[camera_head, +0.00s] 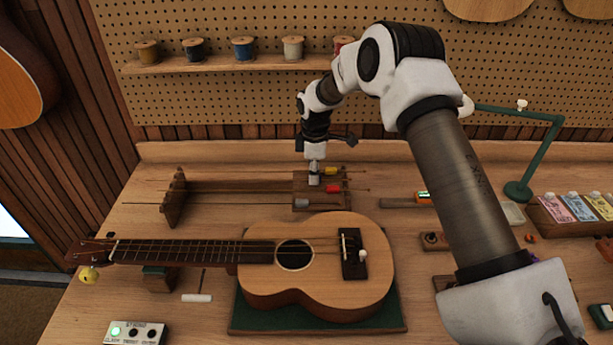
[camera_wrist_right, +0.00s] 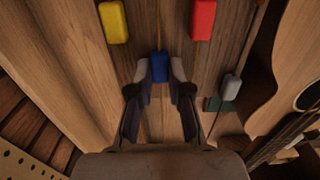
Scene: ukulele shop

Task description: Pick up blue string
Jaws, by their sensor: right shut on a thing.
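The blue string's block-shaped end (camera_wrist_right: 159,67) shows in the right wrist view, between the two fingertips of my right gripper (camera_wrist_right: 160,72). The fingers are shut on its sides. In the head view my right gripper (camera_head: 314,178) points straight down over the wooden string rack (camera_head: 307,207), and it hides the blue end there. The yellow end (camera_head: 331,171), red end (camera_head: 333,189) and grey end (camera_head: 302,203) of other strings lie close around the gripper. My left gripper is not in view.
A ukulele (camera_head: 320,262) lies on a green mat (camera_head: 250,322) in front of the rack. A green lamp (camera_head: 518,190) and string packets (camera_head: 580,208) stand to the right. A shelf (camera_head: 215,65) with several spools hangs behind. Bare bench lies left of the rack.

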